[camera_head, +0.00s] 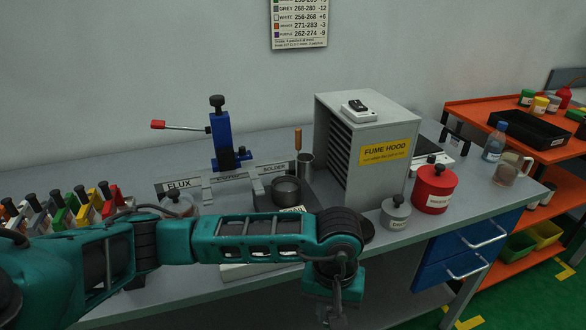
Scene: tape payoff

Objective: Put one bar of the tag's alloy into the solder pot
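The solder pot (287,190) is a round dark grey vessel below the "SOLDER" label at the middle of the bench. Several coloured pieces with dark knobs (82,205) stand in a row at the far left; I cannot tell whether they are the alloy bars or their holders. A small white card (292,210) shows partly behind my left arm; I cannot tell whether it is the tag. My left arm crosses the front of the bench from the left, and its far end bends down in front of the bench edge. No gripper fingers can be made out, and my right arm is out of view.
A flux pot (178,204) stands left of the solder pot. A blue lever press (222,140) is behind them. The grey fume hood (366,150), a red canister (434,188) and a grey canister (395,213) stand to the right. A wall chart (299,22) lists colours and temperatures.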

